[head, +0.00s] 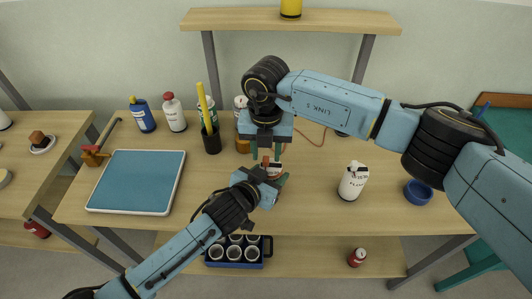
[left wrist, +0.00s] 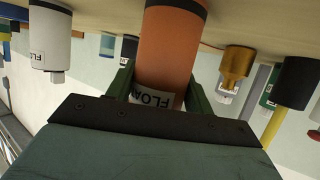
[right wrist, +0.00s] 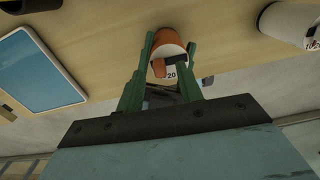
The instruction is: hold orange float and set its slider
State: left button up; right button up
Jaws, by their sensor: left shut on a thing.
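The orange float (left wrist: 172,50) is an upright cylinder with a white label and a dark band. It stands between the fingers of my left gripper (left wrist: 158,88), which is shut on it. In the head view the float (head: 274,168) is mostly hidden by both grippers. My right gripper (head: 266,154) points down just above it, with its fingers apart. In the right wrist view the float (right wrist: 168,42) shows between or beyond the green fingers of my right gripper (right wrist: 170,42). A white face marked 20 and a dark piece, perhaps the slider, show there; contact with the fingers is unclear.
A white bottle (head: 352,183) and a blue ring-shaped dish (head: 418,192) stand to the right. A blue tray (head: 136,181) lies left, and a black cup (head: 212,140) with a yellow stick stands behind. A shelf (head: 290,20) rises at the back.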

jog(key=shift+f, duration=0.65)
grip_shut()
